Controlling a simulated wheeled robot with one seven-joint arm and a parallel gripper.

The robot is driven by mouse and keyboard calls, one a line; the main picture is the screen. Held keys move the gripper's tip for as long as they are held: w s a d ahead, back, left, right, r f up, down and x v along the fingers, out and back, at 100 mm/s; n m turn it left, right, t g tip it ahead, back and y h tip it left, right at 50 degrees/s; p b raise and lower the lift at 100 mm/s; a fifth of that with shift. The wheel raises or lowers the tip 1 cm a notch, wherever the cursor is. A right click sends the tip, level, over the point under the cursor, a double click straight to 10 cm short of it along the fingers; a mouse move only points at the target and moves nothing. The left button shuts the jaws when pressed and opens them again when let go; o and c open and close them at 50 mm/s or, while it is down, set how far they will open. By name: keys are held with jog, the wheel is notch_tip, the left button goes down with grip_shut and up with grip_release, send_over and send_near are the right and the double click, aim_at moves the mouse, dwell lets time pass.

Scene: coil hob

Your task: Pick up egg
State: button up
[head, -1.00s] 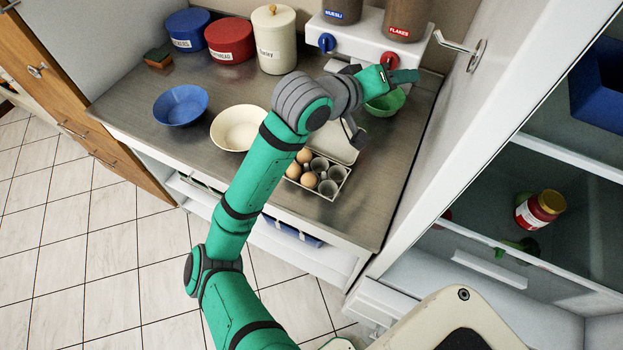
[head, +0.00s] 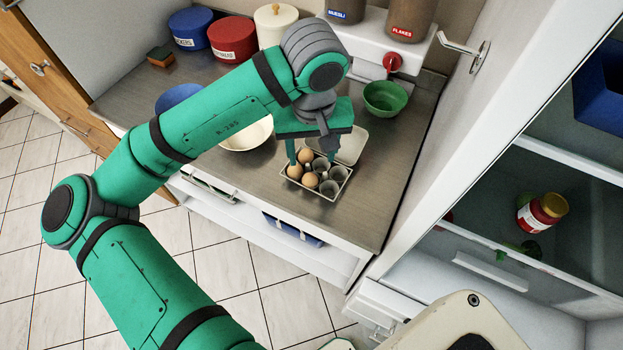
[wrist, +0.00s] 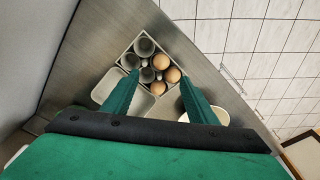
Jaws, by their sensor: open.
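The egg carton (head: 327,189) lies open on the steel counter, its lid tilted back behind it. Brown eggs (head: 310,180) sit in the cups at its left side, and the cups to the right are empty. In the wrist view the eggs (wrist: 172,75) show just beyond my fingertips. My gripper (head: 312,160) is open and points down above the back of the carton, with nothing between its fingers. In the wrist view the two fingers of my gripper (wrist: 160,85) are spread apart. I cannot tell the exact height of the fingertips above the eggs.
A cream bowl (head: 247,136) and a blue bowl (head: 178,97) stand left of the carton, partly behind my arm. A green bowl (head: 385,97) stands behind right. Canisters (head: 231,38) line the back. Counter right of the carton is clear.

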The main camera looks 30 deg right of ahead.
aim_at(310, 177)
jog(key=shift+w+d+f, duration=0.1)
jog(key=shift+w+f, duration=0.1)
jog(key=shift+f, duration=1.55)
jog(key=shift+w+f, duration=0.2)
jog(key=shift+f, duration=1.6)
jog(key=shift+w+d+f, duration=0.1)
jog(key=shift+w+f, duration=0.1)
jog(key=shift+f, duration=1.55)
grip_shut()
